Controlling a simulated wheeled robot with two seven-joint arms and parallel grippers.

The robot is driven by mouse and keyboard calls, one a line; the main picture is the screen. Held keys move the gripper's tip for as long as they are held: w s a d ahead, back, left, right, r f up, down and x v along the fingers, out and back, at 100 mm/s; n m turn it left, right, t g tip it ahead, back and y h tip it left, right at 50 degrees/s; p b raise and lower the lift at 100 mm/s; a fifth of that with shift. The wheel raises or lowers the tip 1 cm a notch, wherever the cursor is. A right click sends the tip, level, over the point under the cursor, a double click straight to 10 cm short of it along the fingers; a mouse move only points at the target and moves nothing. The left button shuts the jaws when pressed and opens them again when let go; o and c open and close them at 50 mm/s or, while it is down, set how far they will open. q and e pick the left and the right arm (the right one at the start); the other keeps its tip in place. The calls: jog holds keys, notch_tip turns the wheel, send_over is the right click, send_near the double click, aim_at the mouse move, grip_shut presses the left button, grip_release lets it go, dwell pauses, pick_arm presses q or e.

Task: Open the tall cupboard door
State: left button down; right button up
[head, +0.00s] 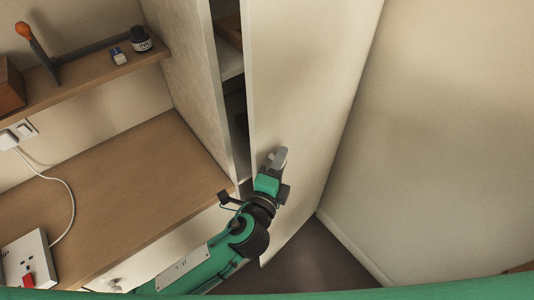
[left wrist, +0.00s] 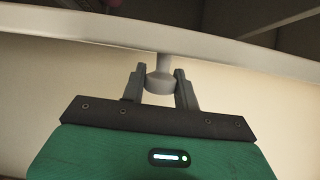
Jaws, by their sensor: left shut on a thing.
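The tall cupboard door (head: 300,100) is a cream panel in the head view. It stands partly open, with a dark gap and shelves showing between it and the cupboard's side wall (head: 185,70). My left gripper (head: 278,160) is at the door's face near its free edge. In the left wrist view, my left gripper (left wrist: 160,88) is shut on a round grey knob (left wrist: 160,82) on a short stem by the door's edge (left wrist: 190,44). In the head view the knob is mostly hidden by the fingers. My right gripper is not in view.
A wooden desk (head: 130,190) with a power strip (head: 28,262) lies to the left. A plain wall (head: 440,140) stands right of the door, with some dark floor (head: 320,262) clear between.

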pick_arm(q)
jog(key=s+d+n+t+y+b, duration=0.1)
jog(key=s+d+y+b, duration=0.3)
jog(key=d, duration=0.4)
jog(key=shift+s+d+f+n, duration=0.25)
jog(key=shift+s+n, duration=0.65)
jog(key=c, duration=1.3)
grip_release()
jog(key=shift+o, duration=1)
jog(key=shift+a+r, duration=0.1)
jog(key=shift+r, duration=0.05)
jog(key=s+a, duration=0.1)
jog(key=s, duration=0.6)
jog(key=shift+s, duration=0.2)
